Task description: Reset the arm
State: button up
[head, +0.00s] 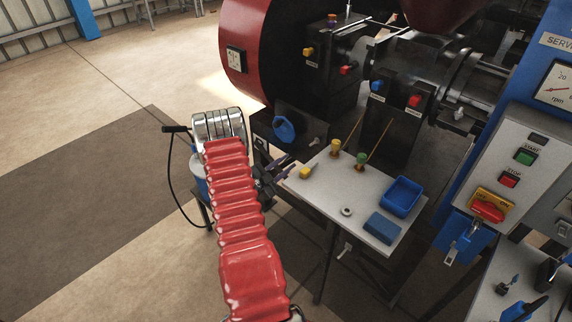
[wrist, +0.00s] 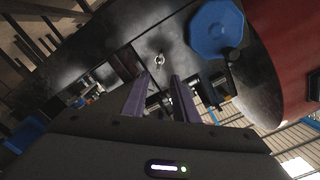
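My red-sleeved arm reaches forward in the head view, and my gripper (head: 284,168) is at its far end, by the left edge of the grey side table (head: 318,203). In the wrist view my gripper (wrist: 160,88) shows two purple fingers standing apart with a gap between them. Nothing is held between them. Beyond the fingers is a dark machine face with a small bright metal fitting (wrist: 159,61). A blue knob (wrist: 215,29) is to the upper right there; it also shows in the head view (head: 283,129), beyond my gripper.
The table holds a blue tray (head: 401,196), a blue block (head: 382,228), a metal ring (head: 347,211) and yellow and green-topped oilers. The red and black press (head: 247,50) stands behind. A control panel (head: 510,170) is at right. Open floor lies left.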

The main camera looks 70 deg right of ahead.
dwell(0.6)
jog(key=w+a+f+n+t+y, duration=0.4)
jog(key=w+f+n+t+y, duration=0.25)
jog(key=f, duration=0.55)
jog(key=w+a+r+n+t+y, duration=0.25)
jog(key=w+a+r+n, duration=0.2)
jog(key=w+a, duration=0.5)
jog(key=w+a+r+n+t+y, duration=0.2)
jog(key=w+a+r+n+y, duration=0.3)
jog(key=a, duration=0.7)
jog(key=s+a+r+n+g+y, duration=0.1)
jog(key=a+r+n, duration=0.2)
jog(key=a+r, duration=0.5)
jog(key=a+r+n+y, duration=0.2)
jog(key=a+r, duration=0.3)
jog(key=a, duration=0.5)
jog(key=s+a+r+n+t, duration=0.1)
jog(key=s+a+r+n, duration=0.3)
jog(key=a+r, duration=0.6)
jog(key=s+a+r+n+t, duration=0.1)
jog(key=s+a+r+n, duration=0.4)
jog(key=s+a+r, duration=0.3)
notch_tip(320, 180, up, 2)
jog(key=shift+s+a+r+t, duration=0.2)
jog(key=shift+s+a+t, duration=0.15)
jog(key=shift+a, duration=0.9)
